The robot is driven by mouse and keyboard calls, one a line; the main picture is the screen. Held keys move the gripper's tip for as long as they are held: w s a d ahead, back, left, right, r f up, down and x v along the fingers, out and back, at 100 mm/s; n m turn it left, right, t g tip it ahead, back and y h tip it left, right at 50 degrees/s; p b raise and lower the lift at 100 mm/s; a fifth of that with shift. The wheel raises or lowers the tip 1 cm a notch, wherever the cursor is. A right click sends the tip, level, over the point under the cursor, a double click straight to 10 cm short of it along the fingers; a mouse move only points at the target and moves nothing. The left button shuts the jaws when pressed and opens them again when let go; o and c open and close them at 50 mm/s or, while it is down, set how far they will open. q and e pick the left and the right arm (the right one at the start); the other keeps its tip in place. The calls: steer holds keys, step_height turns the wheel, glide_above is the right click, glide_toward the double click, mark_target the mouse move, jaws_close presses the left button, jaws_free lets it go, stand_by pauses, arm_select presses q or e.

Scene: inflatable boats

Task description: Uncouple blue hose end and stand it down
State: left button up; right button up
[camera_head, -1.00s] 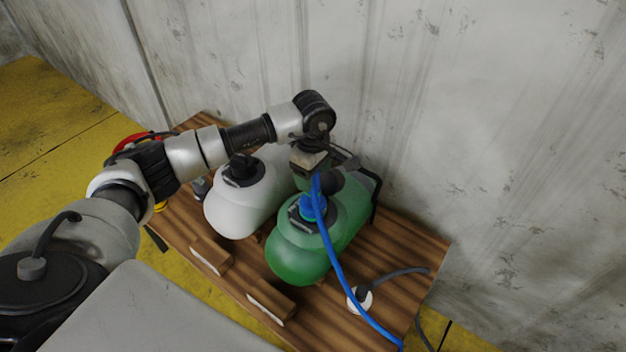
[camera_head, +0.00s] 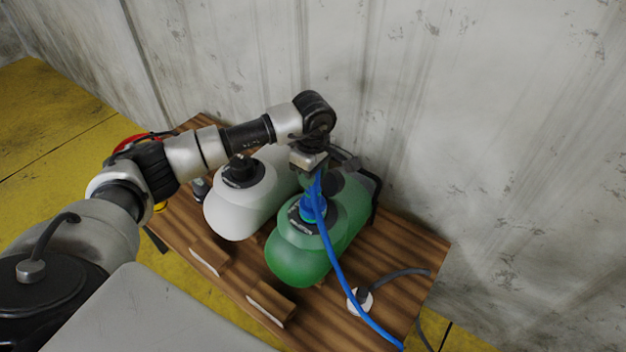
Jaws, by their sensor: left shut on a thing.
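The blue hose (camera_head: 335,262) runs from the green inflatable boat (camera_head: 298,262) down across the wooden table to its right front corner. Its blue end (camera_head: 311,207) is at the dark valve on top of the green boat. I cannot tell whether it is seated or just free of the valve. My left gripper (camera_head: 316,178) points down right above the valve, shut on the upper part of the blue hose end. The fingertips are partly hidden by the hose. My right gripper is not in view.
A white boat (camera_head: 236,212) with a dark valve lies left of the green one. Wooden blocks (camera_head: 270,302) line the front of the table (camera_head: 400,240). A white round fitting (camera_head: 360,300) with a grey hose stands at right. A wall rises close behind.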

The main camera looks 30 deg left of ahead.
arm_select(q)
steer(key=shift+w+r, duration=0.1)
steer(key=shift+r, duration=0.25)
steer(key=shift+r, duration=0.3)
steer(key=shift+r+p, duration=0.2)
steer(key=shift+p, duration=0.1)
steer(key=shift+r+p, duration=0.6)
steer(key=shift+r, duration=0.6)
steer(key=shift+f, duration=0.1)
